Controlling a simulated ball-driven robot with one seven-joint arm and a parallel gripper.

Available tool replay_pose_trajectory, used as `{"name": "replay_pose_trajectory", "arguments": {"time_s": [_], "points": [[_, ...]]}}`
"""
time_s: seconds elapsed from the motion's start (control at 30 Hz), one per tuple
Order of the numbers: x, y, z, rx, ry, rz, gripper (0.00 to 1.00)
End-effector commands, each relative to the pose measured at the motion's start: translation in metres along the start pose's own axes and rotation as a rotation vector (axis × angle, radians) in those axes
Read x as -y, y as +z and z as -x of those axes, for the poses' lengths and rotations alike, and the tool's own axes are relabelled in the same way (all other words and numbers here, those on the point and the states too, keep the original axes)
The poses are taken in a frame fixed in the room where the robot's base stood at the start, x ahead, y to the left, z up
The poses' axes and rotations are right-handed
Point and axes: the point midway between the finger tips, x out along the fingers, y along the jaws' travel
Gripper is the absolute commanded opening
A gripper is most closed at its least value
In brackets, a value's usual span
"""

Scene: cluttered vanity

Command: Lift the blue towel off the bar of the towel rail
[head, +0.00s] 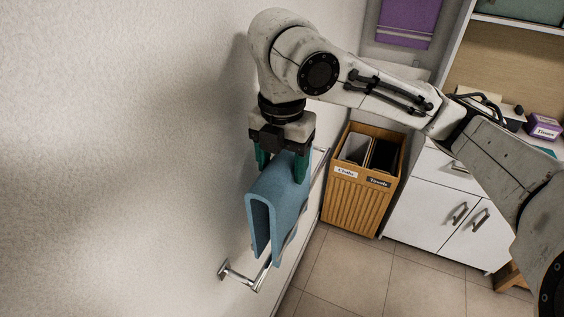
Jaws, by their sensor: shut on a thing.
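The blue towel (279,204) is folded over in an upside-down U, with its two layers hanging down. Its lower part is at the chrome towel rail (263,275) on the wall; I cannot tell whether the fold touches the bar. My gripper (282,165) points down from above, with its green fingers on either side of the towel's top fold. It is shut on the towel. The middle of the bar is hidden behind the towel, and the rail's far end shows beyond the gripper.
The textured wall (120,150) is close on the left. A wooden two-bin hamper (350,205) stands beyond the rail, beside a white cabinet (433,215). A purple towel (405,20) hangs at the back.

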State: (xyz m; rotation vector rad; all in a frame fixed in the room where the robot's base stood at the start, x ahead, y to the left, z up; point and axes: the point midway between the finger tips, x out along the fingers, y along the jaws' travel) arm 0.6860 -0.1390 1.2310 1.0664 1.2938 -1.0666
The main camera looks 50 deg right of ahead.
Motion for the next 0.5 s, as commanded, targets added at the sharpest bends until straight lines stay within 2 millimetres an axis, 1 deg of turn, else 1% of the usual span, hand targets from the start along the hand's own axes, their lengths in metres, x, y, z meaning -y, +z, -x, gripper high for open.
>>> {"name": "replay_pose_trajectory", "arguments": {"time_s": [0.13, 0.37, 0.4, 0.5], "points": [[0.004, -0.001, 0.000, 0.000, 0.001, 0.000, 0.27], [0.023, -0.009, 0.000, 0.000, 0.000, 0.000, 0.27], [0.024, -0.010, -0.004, 0.001, 0.002, 0.000, 0.27], [0.027, -0.011, -0.005, 0.000, 0.003, 0.000, 0.27]]}}
